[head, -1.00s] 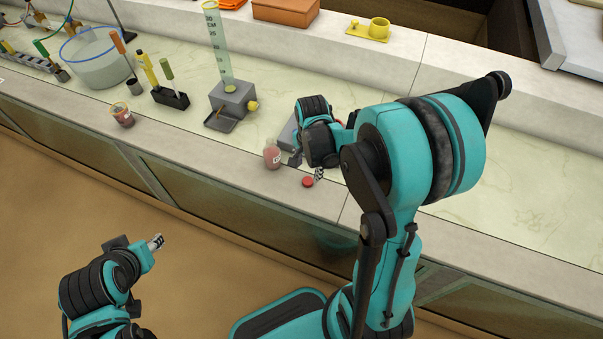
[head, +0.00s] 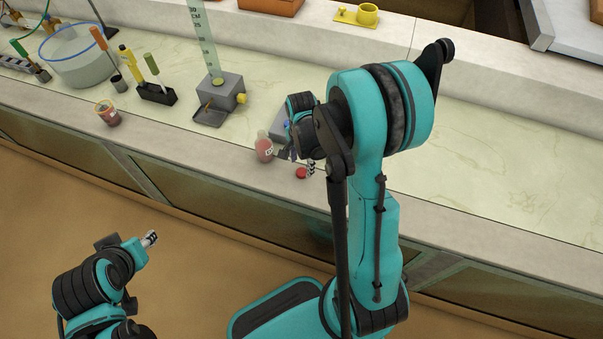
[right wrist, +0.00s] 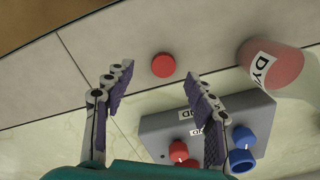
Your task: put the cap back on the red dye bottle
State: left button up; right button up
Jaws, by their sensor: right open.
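The red cap (head: 301,173) lies on the pale bench top near its front edge. In the right wrist view the cap (right wrist: 163,65) appears between the tips of my open, empty right gripper (right wrist: 159,73). In the head view my right gripper (head: 296,161) is low over the bench by the cap. The red dye bottle (head: 264,149) stands just left of the cap; in the right wrist view the bottle (right wrist: 277,68) has a white label, partly readable as "DY". My left gripper (head: 150,239) is away from the bench at lower left; its jaw gap is too small to tell.
A grey box (right wrist: 165,128) with red and blue knobs stands close beside my right gripper. A measuring cylinder on a grey stand (head: 228,90), a black holder (head: 157,95), a small cup (head: 108,113) and a glass basin (head: 85,60) are farther left. The bench right of my arm is clear.

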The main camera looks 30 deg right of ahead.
aim_at(300, 173)
jog(key=f+b, duration=0.2)
jog(key=f, duration=0.3)
jog(key=shift+w+a+f+b, duration=0.1)
jog(key=shift+w+a+b, duration=0.05)
jog(key=shift+w+b, duration=0.25)
jog(key=c, duration=0.9)
